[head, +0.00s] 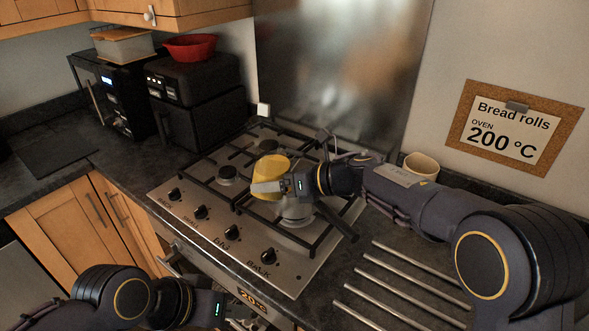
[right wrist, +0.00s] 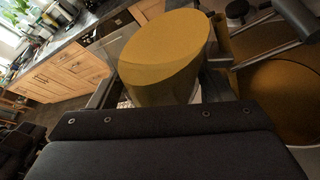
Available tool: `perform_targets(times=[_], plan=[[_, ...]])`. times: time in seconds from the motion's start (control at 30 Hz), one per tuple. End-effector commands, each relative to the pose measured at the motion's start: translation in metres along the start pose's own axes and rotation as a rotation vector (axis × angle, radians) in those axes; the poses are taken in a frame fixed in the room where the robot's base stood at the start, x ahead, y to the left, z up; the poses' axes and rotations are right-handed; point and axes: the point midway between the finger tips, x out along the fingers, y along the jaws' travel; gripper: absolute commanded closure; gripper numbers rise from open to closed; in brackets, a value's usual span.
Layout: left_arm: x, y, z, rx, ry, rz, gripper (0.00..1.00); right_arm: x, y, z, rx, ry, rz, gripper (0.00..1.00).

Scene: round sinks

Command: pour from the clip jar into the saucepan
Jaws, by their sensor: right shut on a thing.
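The clip jar (head: 270,170), with yellow-amber contents, is held by my right gripper (head: 282,186) above the hob. It looks tilted. It also shows close up in the right wrist view (right wrist: 165,50). The saucepan (head: 297,212) stands on the hob below and slightly right of the jar, its dark handle pointing to the lower right. The jar and gripper hide part of the pan, so its contents cannot be seen. My left gripper (head: 240,317) is cut off at the bottom edge of the head view, away from both; its jaws are unclear.
The gas hob (head: 205,190) has black grates and front knobs. A cream mug (head: 420,166) stands behind my right arm. Metal bars (head: 385,297) lie on the worktop at right. A black appliance with a red bowl (head: 190,46) stands at back left. An amber round surface shows in the right wrist view.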

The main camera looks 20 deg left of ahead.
Motion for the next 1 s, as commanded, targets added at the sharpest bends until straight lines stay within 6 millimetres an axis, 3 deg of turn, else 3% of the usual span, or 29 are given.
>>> perform_targets(times=[1.0], plan=[[-0.0002, 0.0001, -0.0001, 0.000, 0.000, 0.000, 0.66, -0.0016, -0.0050, 0.0050, 0.082, -0.004, 0.036, 0.71]])
